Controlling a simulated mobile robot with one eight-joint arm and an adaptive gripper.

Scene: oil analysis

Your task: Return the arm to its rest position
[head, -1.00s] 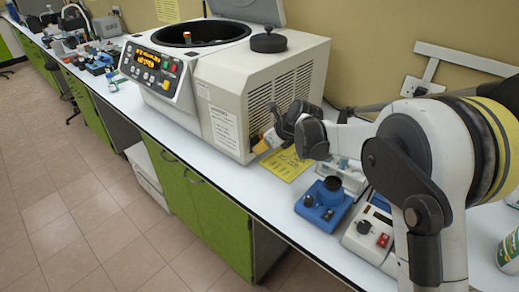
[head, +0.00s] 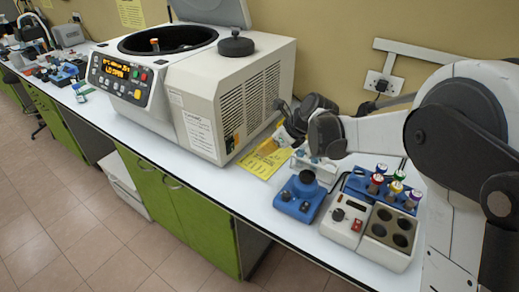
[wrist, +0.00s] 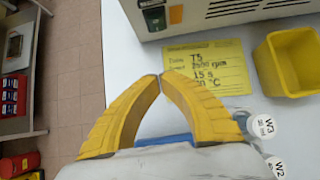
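My gripper (wrist: 160,77) shows in the wrist view with its two yellow fingers brought together at the tips and nothing between them. It is above the white bench (wrist: 125,60), beside a yellow note (wrist: 207,75). In the head view my arm reaches in from the right with its elbow bent. Its dark wrist end is close to the right side of the centrifuge (head: 190,75), and the fingers are hard to make out there.
A blue device (head: 300,198), a heater block with empty wells (head: 388,236) and a blue rack of coloured-cap tubes (head: 357,184) stand below the arm. A yellow bin (wrist: 290,62) and white-capped vials W3 (wrist: 262,125) and W2 (wrist: 275,167) are near the gripper.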

